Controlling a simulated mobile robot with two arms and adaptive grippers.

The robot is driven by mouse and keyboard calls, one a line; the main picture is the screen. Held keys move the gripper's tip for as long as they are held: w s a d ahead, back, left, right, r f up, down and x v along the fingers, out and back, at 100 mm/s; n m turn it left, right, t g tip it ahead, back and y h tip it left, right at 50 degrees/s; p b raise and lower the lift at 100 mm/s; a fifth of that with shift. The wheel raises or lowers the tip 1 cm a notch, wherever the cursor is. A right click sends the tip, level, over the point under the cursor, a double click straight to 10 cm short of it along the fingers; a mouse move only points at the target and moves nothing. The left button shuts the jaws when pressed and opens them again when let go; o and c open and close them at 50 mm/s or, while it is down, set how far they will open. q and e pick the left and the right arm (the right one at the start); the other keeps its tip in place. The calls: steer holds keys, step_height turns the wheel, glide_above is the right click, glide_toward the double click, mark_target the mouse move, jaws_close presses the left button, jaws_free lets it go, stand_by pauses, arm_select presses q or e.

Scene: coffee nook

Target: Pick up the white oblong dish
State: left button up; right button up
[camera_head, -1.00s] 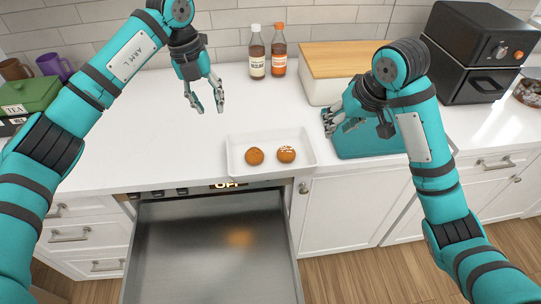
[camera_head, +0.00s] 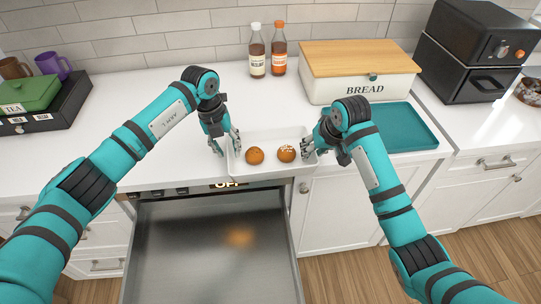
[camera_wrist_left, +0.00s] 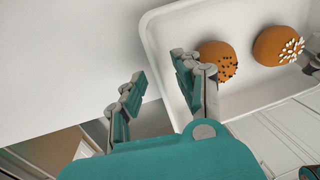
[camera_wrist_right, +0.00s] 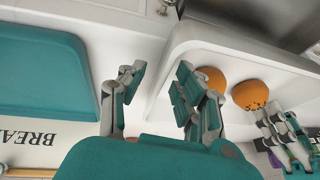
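The white oblong dish (camera_head: 270,171) sits on the counter just behind the open drawer, holding two round orange-brown buns. My left gripper (camera_head: 228,150) is at the dish's left end, open. In the left wrist view its fingers (camera_wrist_left: 160,88) straddle the end wall, one over the inside and one outside, with a gap between them. My right gripper (camera_head: 311,153) is at the right end, open. In the right wrist view its fingers (camera_wrist_right: 155,88) are likewise on either side of the end wall. Whether any finger touches the dish is unclear.
The pulled-out metal drawer (camera_head: 205,245) lies in front, below the counter. A teal tray (camera_head: 405,128) lies right of the dish, before the bread box (camera_head: 358,90). Two bottles (camera_head: 257,62) stand behind.

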arm_select(q)
steer(key=shift+f, duration=0.4)
arm_select(e)
steer(key=shift+w+f, duration=0.1)
steer(key=shift+f, duration=0.3)
arm_select(q)
jaws_close()
arm_select(e)
jaws_close()
arm_select(q)
steer(key=shift+r, duration=0.15)
arm_select(e)
steer(key=shift+r, duration=0.15)
